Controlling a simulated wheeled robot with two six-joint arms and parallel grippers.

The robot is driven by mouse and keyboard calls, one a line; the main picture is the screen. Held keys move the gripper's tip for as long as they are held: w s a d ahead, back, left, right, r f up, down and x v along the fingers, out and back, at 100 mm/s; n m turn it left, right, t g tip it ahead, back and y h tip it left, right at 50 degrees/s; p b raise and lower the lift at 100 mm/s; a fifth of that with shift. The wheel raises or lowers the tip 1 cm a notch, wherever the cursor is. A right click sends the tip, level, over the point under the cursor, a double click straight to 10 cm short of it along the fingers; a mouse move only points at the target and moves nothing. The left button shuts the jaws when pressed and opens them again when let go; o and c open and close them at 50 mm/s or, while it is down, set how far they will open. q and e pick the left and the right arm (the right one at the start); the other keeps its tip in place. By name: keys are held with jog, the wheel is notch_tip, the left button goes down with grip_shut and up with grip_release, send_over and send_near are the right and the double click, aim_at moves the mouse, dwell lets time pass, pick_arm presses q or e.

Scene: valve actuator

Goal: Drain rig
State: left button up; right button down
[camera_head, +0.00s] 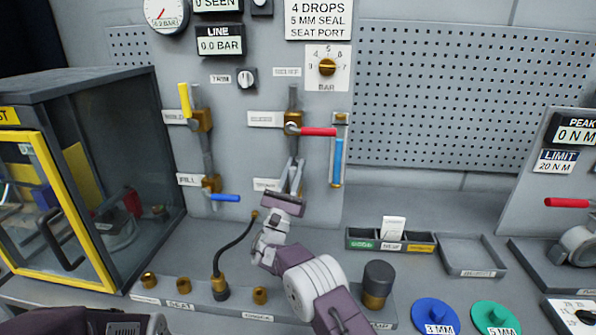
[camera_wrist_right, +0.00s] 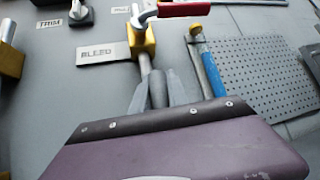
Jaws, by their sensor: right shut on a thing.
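My right gripper (camera_head: 294,172) is at the wall panel, on the pipe line below the red-levered valve (camera_head: 293,128), beside a partly hidden label (camera_head: 266,184). It is shut on a part there that its fingers mostly hide. In the right wrist view the fingers (camera_wrist_right: 158,90) close around a grey piece under the brass valve (camera_wrist_right: 142,40) labelled BLEED. The red lever (camera_head: 318,132) points right. To the left, a yellow lever (camera_head: 185,100) stands upright and a blue lever (camera_head: 225,198) points right. My left gripper is not in view.
A blue sight tube (camera_head: 338,162) stands close right of my gripper. A black hose (camera_head: 234,246) rises to the panel on the left. A yellow-framed cabinet (camera_head: 56,215) is at left. The bench holds a divided tray (camera_head: 391,246), an empty tray (camera_head: 474,256) and coloured discs (camera_head: 435,316).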

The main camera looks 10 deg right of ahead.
jog(key=shift+f, duration=0.3)
jog(key=c, duration=1.6)
grip_release()
jog(key=shift+a, duration=0.1)
jog(key=shift+r, duration=0.15)
jog(key=shift+r, duration=0.1)
